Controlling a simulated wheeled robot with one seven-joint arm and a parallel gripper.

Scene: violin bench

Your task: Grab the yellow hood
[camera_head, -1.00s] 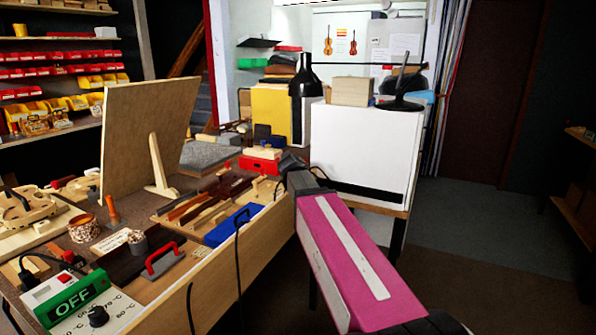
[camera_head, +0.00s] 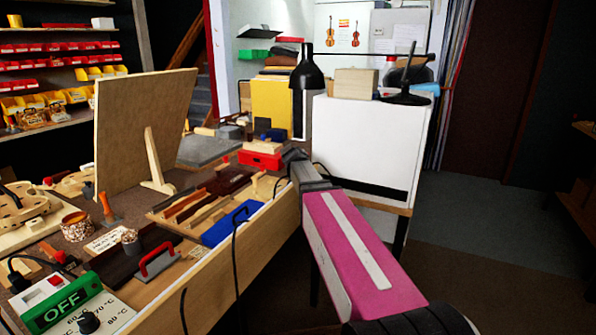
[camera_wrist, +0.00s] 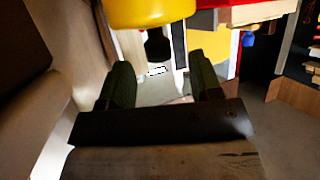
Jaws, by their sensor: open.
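A rounded bright yellow thing (camera_wrist: 150,12) crosses the top edge in the wrist view, above and ahead of my gripper (camera_wrist: 160,68). It is cut off by the frame, so I cannot tell its full shape. My gripper's two dark green fingers are apart with nothing between them. In the head view my gripper (camera_head: 294,157) is low over the bench's right side, left of the white box and below a lamp. The lamp's hood (camera_head: 307,72) looks black from this side. A flat yellow panel (camera_head: 268,105) stands behind the lamp.
The white box (camera_head: 362,145) stands close on the right, with a wooden block (camera_head: 357,82) on top. A red box (camera_head: 260,158) lies just left of my gripper. An upright wooden board (camera_head: 140,125) and several tools fill the bench on the left. The floor at right is clear.

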